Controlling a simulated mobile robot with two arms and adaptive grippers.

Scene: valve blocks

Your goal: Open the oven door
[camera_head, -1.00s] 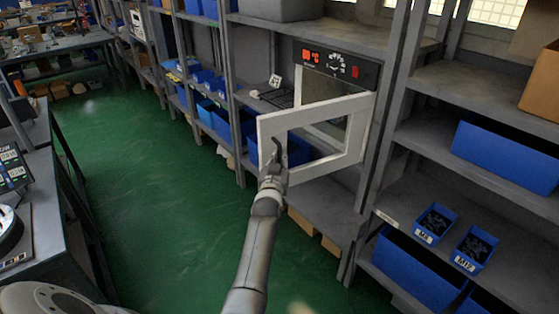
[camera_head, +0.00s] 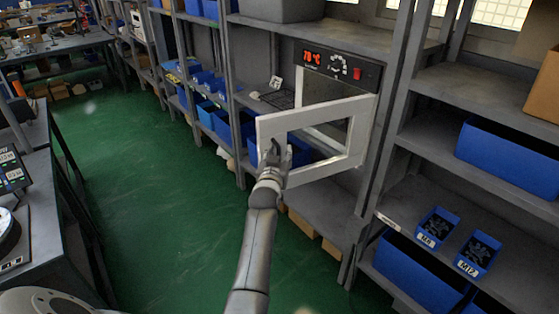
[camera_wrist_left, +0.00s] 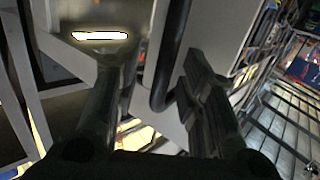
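The oven (camera_head: 340,68) stands on a shelf, with a dark control panel and a red display on top. Its white-framed door (camera_head: 318,172) is swung out, hinged at the right, with a window through its middle. My left gripper (camera_head: 274,158) is at the door's free left edge. In the left wrist view its two fingers (camera_wrist_left: 155,75) are spread apart. The dark bar handle (camera_wrist_left: 166,65) runs between them, close to the right finger; I cannot tell whether they touch. My right gripper is out of view.
Grey shelving with blue bins (camera_head: 510,158) flanks the oven on both sides. Small labelled bins (camera_head: 436,228) sit lower right. A workbench (camera_head: 40,215) is at the left. The green floor (camera_head: 160,215) between is clear.

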